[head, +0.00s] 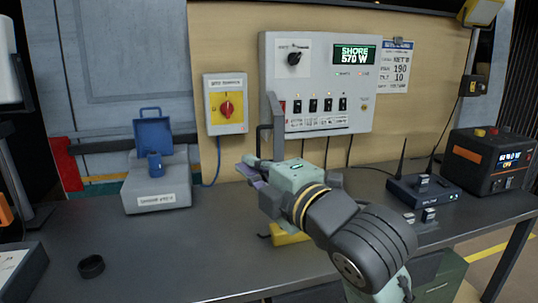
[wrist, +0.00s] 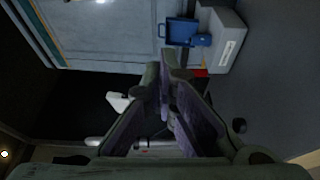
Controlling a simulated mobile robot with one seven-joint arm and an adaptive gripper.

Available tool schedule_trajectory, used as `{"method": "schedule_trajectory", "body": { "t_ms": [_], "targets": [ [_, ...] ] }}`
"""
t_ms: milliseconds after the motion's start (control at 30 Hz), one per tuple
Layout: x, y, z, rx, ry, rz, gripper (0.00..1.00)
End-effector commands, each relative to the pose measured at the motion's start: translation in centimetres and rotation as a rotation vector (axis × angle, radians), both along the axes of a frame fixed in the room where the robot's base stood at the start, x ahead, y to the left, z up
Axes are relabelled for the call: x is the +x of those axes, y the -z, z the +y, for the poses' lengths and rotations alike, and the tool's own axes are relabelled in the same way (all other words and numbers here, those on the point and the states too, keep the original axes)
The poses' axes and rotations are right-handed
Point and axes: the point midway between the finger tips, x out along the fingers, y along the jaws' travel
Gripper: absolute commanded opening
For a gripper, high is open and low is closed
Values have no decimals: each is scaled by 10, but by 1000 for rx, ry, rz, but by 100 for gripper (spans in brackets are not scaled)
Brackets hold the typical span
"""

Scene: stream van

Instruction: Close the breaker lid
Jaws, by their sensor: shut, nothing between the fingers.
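The grey breaker panel (head: 320,75) is on the tan wall, with a row of several black breaker switches (head: 320,104) uncovered. A grey upright piece that looks like the breaker lid (head: 277,125) stands out nearly edge-on at the left of the switches, so it looks open. My gripper (head: 245,165) is below and left of the lid in the head view, pointing left. Whether it touches the lid cannot be told. In the wrist view my gripper (wrist: 165,75) has its fingertips together with nothing between them. The lid cannot be made out in the wrist view.
A yellow box with a red rotary switch (head: 226,104) is on the wall left of the panel. A grey box (head: 150,198) with a blue open case and cup stands on the bench at left. A router (head: 425,192) and black power unit (head: 490,160) stand at right. The front-left bench is mostly clear.

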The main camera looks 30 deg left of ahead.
Motion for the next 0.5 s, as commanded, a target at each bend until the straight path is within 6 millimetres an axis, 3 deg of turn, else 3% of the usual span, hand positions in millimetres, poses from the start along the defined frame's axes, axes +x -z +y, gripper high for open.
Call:
{"method": "schedule_trajectory", "body": {
  "t_ms": [433, 500],
  "targets": [
    [33, -2, 86, 0, -4, 6, 0],
    [45, -3, 75, 4, 4, 7, 0]
  ]
}}
